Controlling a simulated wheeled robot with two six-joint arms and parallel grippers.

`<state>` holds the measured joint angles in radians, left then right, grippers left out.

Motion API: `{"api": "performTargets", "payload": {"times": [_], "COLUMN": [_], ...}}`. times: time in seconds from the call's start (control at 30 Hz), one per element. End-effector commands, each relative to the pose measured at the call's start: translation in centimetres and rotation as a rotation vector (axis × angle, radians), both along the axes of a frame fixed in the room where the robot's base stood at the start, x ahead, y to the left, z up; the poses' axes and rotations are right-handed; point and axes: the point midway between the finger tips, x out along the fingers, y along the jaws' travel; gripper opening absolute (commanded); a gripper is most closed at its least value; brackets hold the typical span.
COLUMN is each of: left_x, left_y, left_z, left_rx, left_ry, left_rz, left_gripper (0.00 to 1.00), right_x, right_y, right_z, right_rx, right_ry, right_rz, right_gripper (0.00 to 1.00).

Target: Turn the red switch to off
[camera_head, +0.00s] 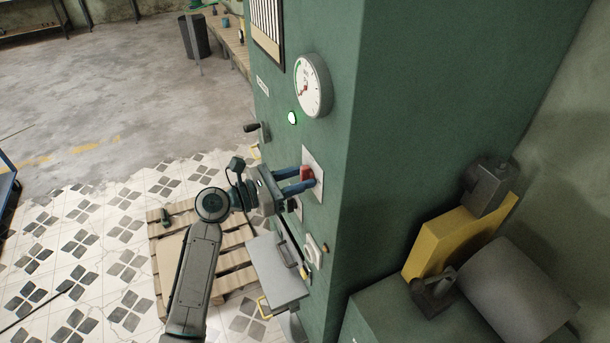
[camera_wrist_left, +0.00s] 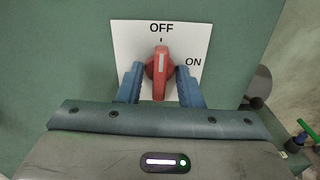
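The red switch (camera_head: 306,173) sits on a white plate on the side of the green machine. In the left wrist view the red switch (camera_wrist_left: 160,75) has its white mark upright, in line with the tick under "OFF"; "ON" is printed to its right. My left gripper (camera_head: 300,181) reaches the plate from the left. Its two blue fingers (camera_wrist_left: 160,76) stand apart, one on each side of the switch, with narrow gaps at the tips; light contact cannot be ruled out. My right gripper is in neither view.
Above the switch are a round gauge (camera_head: 312,86), a lit green lamp (camera_head: 292,118) and a black-handled lever (camera_head: 252,127). Below is another white-plated control (camera_head: 313,251). A grey box-like part (camera_head: 277,270) juts out lower down. A wooden pallet (camera_head: 232,262) lies on the tiled floor.

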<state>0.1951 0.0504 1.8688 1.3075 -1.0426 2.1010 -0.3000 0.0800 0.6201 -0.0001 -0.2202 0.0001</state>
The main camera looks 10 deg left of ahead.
Motion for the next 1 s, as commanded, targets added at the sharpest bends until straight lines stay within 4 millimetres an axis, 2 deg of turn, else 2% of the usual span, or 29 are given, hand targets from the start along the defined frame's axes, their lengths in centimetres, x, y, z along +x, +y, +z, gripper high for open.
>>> {"api": "performTargets", "payload": {"times": [0.33, 1.0], "left_x": [-0.2, -3.7], "left_y": [0.4, 5.6], "left_z": [0.0, 0.0], "left_rx": [0.006, 0.007], "left_ry": [-0.005, -0.006], "left_rz": [0.001, 0.001], "left_gripper": [0.35, 0.35], "right_x": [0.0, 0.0], "right_y": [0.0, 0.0], "right_z": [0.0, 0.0], "right_rx": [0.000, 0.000], "right_ry": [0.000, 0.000], "right_rz": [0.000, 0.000], "right_gripper": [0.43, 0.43]}}
